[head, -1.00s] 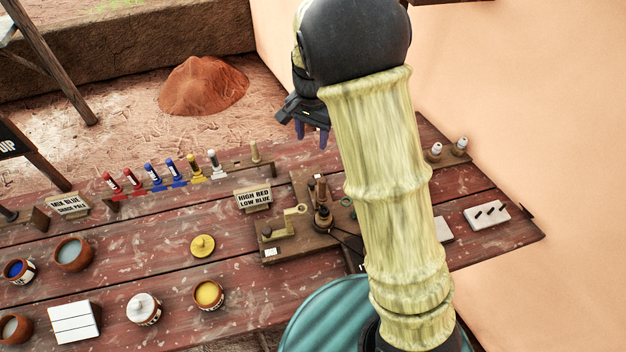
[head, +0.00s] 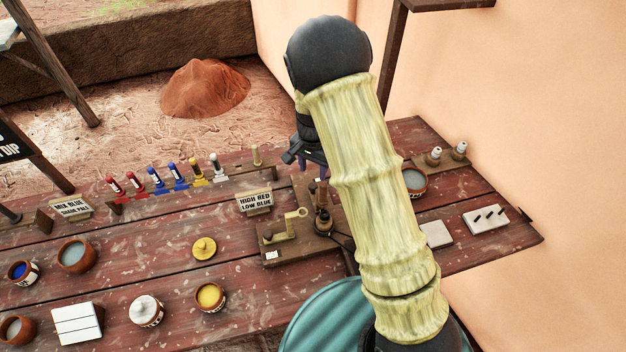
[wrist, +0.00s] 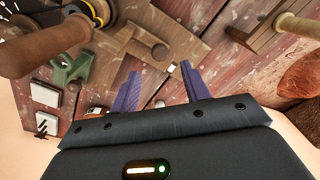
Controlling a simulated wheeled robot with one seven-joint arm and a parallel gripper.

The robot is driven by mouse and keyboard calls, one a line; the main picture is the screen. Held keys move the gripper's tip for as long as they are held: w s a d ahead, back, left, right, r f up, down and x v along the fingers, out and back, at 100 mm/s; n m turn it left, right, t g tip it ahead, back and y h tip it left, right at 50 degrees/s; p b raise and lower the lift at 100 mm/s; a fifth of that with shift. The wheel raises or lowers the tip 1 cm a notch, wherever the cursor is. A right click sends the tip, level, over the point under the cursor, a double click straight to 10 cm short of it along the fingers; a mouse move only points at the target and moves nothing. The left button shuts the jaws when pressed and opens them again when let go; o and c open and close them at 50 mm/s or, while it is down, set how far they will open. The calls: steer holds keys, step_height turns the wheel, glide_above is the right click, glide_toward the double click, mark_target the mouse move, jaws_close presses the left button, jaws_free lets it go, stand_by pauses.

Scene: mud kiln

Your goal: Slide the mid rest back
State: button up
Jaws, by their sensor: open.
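A wooden fixture (head: 298,252) sits on the red plank table, with a tan arm ending in a ring (head: 285,226) and upright wooden posts (head: 322,218). I cannot tell for sure which part is the mid rest. My gripper (head: 312,160) is above the far side of the fixture, partly hidden behind my arm. In the wrist view my purple fingers (wrist: 161,82) are apart with nothing between them. A thick wooden post (wrist: 42,48) is close at the left.
A sign (head: 254,202) reading "HIGH RED LOW BLUE" stands left of the fixture. A rack holds several coloured brushes (head: 160,180). Another wooden post (wrist: 262,32) shows at the wrist view's right.

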mark_target(313, 185)
step_height(313, 185, down, 6)
steer(key=shift+f+p, duration=0.25)
steer(key=shift+p, duration=0.1)
jaws_close()
